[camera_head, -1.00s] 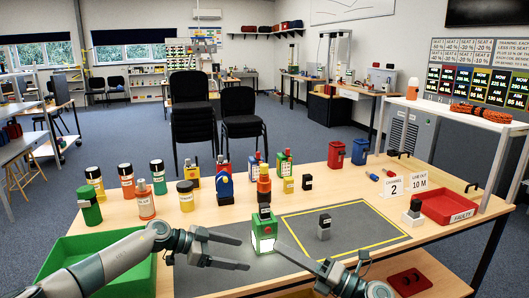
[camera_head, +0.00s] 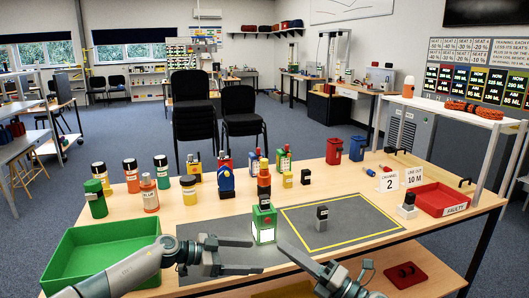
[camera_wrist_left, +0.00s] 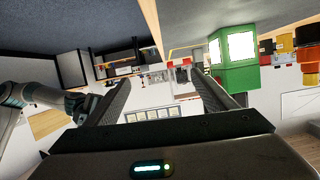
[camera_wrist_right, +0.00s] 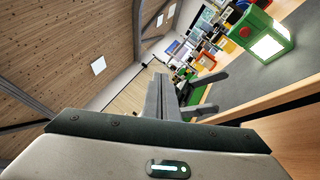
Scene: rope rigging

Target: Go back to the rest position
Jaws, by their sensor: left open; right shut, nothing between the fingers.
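My left gripper (camera_head: 252,256) is open and empty over the front of the table, left of the green device with a lit white panel (camera_head: 264,228). Its two spread fingers also show in the left wrist view (camera_wrist_left: 172,92), with the green device (camera_wrist_left: 233,60) beyond them. My right gripper (camera_head: 289,250) is shut and empty near the table's front edge, right of the green device. Its fingers lie together in the right wrist view (camera_wrist_right: 160,95). The green device stands upright, apart from both grippers.
A green tray (camera_head: 70,262) lies at the left front and a red tray (camera_head: 468,196) at the right. Several jars and bottles (camera_head: 149,195) stand at the back left. A small dark block (camera_head: 321,220) stands inside the yellow outline on the grey mat (camera_head: 352,235).

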